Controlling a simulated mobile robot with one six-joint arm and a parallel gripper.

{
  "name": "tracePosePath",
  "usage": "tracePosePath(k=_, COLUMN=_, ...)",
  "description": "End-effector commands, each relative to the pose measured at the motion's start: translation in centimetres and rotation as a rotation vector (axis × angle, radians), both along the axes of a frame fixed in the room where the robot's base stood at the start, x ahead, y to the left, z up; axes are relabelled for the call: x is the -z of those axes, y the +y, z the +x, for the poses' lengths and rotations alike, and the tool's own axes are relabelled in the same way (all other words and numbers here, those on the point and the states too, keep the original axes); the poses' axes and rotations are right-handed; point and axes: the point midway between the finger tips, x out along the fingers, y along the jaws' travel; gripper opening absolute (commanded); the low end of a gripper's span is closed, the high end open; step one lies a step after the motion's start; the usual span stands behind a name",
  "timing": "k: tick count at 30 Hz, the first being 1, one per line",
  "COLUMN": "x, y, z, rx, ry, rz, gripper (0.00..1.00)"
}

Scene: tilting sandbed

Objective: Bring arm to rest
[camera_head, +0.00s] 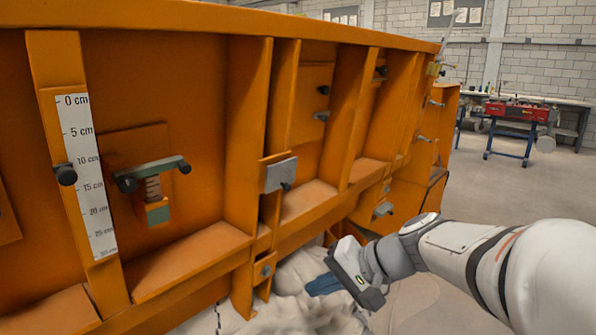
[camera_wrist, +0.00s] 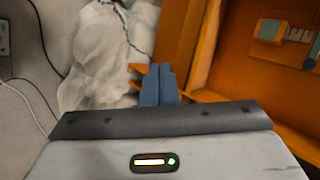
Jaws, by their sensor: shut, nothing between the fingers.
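My arm (camera_head: 470,255) reaches in from the right edge of the head view. My gripper (camera_head: 322,285) points left, low in front of the orange sandbed (camera_head: 200,130). Its blue fingers are closed together and hold nothing. The wrist view shows the shut fingertips (camera_wrist: 159,75) at the middle, between pale sand or sacking and an orange frame part. I cannot tell whether the fingers touch either one.
A pale heap (camera_head: 295,305) lies on the floor under the sandbed. A scale strip (camera_head: 88,170) and clamps (camera_head: 150,175) are on the orange wall. A cable (camera_wrist: 28,100) runs along the floor. A blue-legged bench (camera_head: 515,130) stands far right.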

Motion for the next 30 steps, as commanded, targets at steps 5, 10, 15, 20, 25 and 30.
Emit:
tracePosePath(k=5, x=-1.7, y=-3.0, z=-6.2, rx=-0.089, ry=0.047, rz=-0.345, gripper=0.0)
tracePosePath(k=10, x=-2.9, y=-7.0, z=-10.0, rx=-0.148, ry=0.037, rz=-0.644, gripper=0.0)
tracePosePath(k=15, x=-3.9, y=-9.9, z=-11.6, rx=-0.182, ry=0.006, rz=-0.833, gripper=0.0)
tracePosePath(k=20, x=-4.0, y=-10.8, z=-12.0, rx=-0.197, ry=-0.009, rz=-0.893, gripper=0.0)
tracePosePath(k=25, x=-4.0, y=-10.8, z=-12.0, rx=-0.197, ry=-0.009, rz=-0.893, gripper=0.0)
tracePosePath(k=30, x=-4.0, y=-10.8, z=-12.0, rx=-0.197, ry=-0.009, rz=-0.893, gripper=0.0)
